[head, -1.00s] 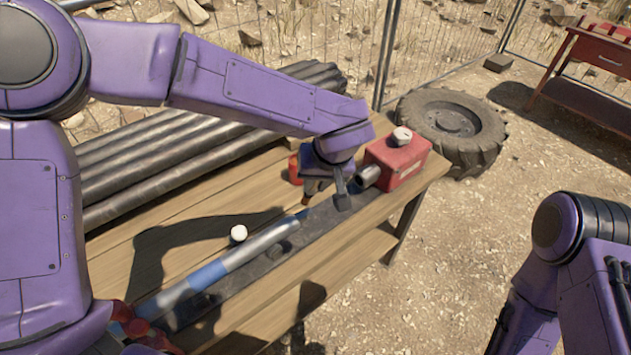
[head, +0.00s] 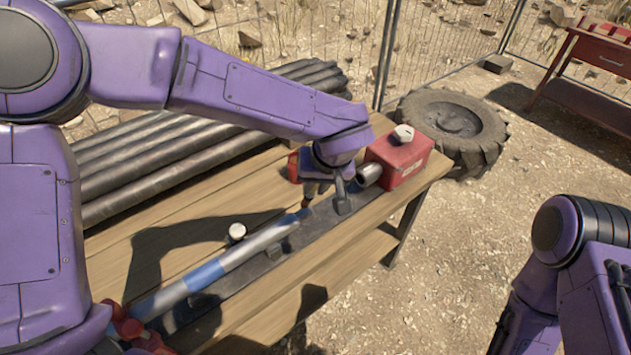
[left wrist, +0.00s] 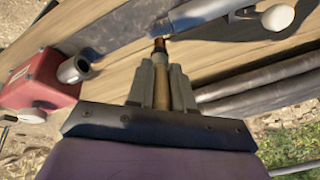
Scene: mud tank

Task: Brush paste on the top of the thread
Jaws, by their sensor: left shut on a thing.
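My left gripper (head: 318,188) is shut on a brush and holds it over the bench. In the left wrist view, its fingers (left wrist: 161,72) clasp the brush's wooden handle (left wrist: 161,96), and the brown brush tip (left wrist: 160,44) points away from them. A grey metal pipe (head: 262,242) with a blue band lies along the bench. Its right end, where the thread would be, is at the brush tip; it also shows in the left wrist view (left wrist: 200,12). I cannot tell whether the tip touches it, and the thread is too small to make out. My right gripper is outside the view.
A red box (head: 398,160) with a pale cap and a short pipe piece (head: 369,174) stand at the bench's right end. A red can (head: 293,168) is behind my gripper. A pale-topped object (head: 237,232) stands behind the pipe. Dark pipes (head: 165,160) lie along the back.

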